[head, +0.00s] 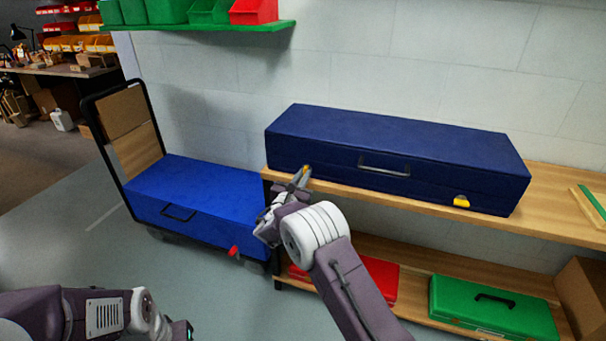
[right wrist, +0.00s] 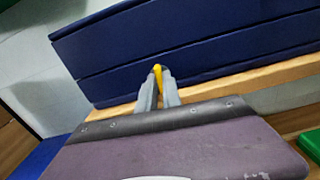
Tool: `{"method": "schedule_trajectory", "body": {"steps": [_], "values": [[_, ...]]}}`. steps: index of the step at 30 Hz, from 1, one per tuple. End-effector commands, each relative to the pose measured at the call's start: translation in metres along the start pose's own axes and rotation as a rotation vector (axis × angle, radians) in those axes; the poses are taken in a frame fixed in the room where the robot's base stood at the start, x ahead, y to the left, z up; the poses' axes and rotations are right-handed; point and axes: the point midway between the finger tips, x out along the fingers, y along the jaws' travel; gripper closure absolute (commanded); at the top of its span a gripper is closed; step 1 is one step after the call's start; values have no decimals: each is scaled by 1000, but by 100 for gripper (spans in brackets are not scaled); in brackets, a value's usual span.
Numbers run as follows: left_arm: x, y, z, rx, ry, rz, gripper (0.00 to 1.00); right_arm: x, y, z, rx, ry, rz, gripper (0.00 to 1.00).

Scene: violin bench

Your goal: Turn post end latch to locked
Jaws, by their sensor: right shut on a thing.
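A long dark blue case (head: 390,150) lies closed on the wooden shelf, with a grey handle (head: 384,167) on its front. A yellow latch (head: 306,170) is at the left end of its front, mostly hidden by my right gripper (head: 301,178). In the right wrist view, the yellow latch (right wrist: 157,70) shows between the fingertips of my right gripper (right wrist: 159,82), which is shut on it. A second yellow latch (head: 461,201) sits near the case's right end, lying roughly flat. My left gripper (head: 184,331) is low at the bottom edge, partly cut off, its fingers unclear.
A brighter blue case (head: 195,190) with a red latch (head: 233,251) lies on a trolley at left. Red (head: 384,280) and green (head: 492,306) cases lie on the lower shelf. A green shelf (head: 215,29) with bins hangs above. Floor at left is clear.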

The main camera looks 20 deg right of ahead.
Motion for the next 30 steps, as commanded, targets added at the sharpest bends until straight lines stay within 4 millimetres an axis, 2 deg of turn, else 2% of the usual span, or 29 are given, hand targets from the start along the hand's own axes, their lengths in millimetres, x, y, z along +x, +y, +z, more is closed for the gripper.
{"method": "schedule_trajectory", "body": {"steps": [7, 23, 24, 26, 30], "values": [[-5, 0, 0, 0, 0, 0, 100, 0, 0, -1, -73, 3, 0, 100], [-6, 0, -1, 0, 0, 0, 100, 0, 0, -1, -92, 2, 1, 100], [-6, 0, -1, 0, 0, 0, 100, 0, 0, -1, -92, 2, 1, 83], [-6, 0, -1, 0, 0, 0, 100, 0, 0, -1, -92, 2, 1, 69], [-6, 0, -1, 0, 0, 0, 100, 0, 0, -1, -90, 1, 0, 69]]}}
